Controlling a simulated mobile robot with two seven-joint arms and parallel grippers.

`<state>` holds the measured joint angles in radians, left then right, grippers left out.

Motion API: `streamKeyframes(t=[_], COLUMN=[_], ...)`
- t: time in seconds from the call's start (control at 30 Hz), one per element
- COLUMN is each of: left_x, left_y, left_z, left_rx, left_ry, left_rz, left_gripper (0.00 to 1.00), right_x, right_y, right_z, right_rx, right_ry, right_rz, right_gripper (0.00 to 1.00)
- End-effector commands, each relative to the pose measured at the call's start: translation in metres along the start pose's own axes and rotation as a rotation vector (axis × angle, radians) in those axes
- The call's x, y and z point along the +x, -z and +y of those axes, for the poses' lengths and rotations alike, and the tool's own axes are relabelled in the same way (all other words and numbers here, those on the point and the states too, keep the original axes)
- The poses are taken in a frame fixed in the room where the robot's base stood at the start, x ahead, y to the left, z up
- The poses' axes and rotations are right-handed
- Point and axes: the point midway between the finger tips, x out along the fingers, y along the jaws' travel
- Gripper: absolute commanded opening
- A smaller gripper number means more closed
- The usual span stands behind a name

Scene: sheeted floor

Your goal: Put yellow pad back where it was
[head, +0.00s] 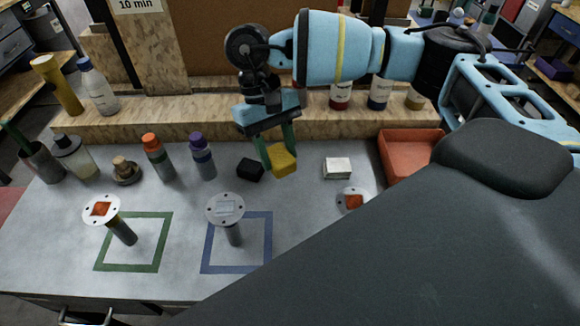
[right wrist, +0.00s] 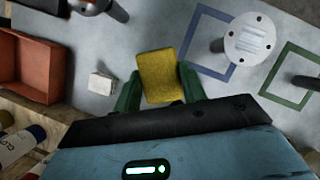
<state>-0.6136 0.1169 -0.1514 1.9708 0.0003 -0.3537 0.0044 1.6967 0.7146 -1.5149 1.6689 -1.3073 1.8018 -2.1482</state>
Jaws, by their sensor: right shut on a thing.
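The yellow pad (head: 283,160) is a small yellow block held between the green fingers of my right gripper (head: 278,150), near the middle of the table. The right wrist view shows the yellow pad (right wrist: 160,77) between both fingers of my right gripper (right wrist: 160,92), which is shut on it. In the head view the pad looks a little above the tabletop, just right of a black block (head: 250,169) and left of a white block (head: 337,168). My left gripper is not in view.
A red tray (head: 408,155) stands at the right. Discs on posts stand by a green square (head: 165,240) and a blue square (head: 265,240). Orange-capped (head: 157,158) and purple-capped (head: 201,157) bottles stand left of the black block. A wooden ledge (head: 180,122) runs behind.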

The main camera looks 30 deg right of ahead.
Motion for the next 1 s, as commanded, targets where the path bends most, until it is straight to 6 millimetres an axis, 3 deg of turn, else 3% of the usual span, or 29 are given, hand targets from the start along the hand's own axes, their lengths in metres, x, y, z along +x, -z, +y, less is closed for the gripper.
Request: streamKeyframes(t=[0.17, 0.27, 0.4, 0.6, 0.8, 1.0], left_x=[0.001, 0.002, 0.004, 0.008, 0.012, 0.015], left_y=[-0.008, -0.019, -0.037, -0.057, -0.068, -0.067], left_z=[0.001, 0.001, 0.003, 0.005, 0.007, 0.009], left_rx=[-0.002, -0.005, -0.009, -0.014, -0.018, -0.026], left_ry=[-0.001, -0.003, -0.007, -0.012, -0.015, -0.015], left_rz=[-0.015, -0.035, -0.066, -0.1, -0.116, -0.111], left_gripper=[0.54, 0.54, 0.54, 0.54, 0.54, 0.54], right_x=[0.015, 0.035, 0.065, 0.095, 0.11, 0.113], right_y=[0.001, 0.002, 0.002, -0.002, -0.006, -0.009], right_z=[-0.003, -0.007, -0.014, -0.019, -0.019, -0.018], right_rx=[0.061, 0.167, 0.388, 0.743, 1.044, 1.201], right_ry=[0.026, 0.069, 0.159, 0.307, 0.437, 0.508], right_rz=[0.001, 0.005, 0.016, 0.022, 0.01, -0.001], right_gripper=[0.23, 0.23, 0.23, 0.23, 0.23, 0.23])
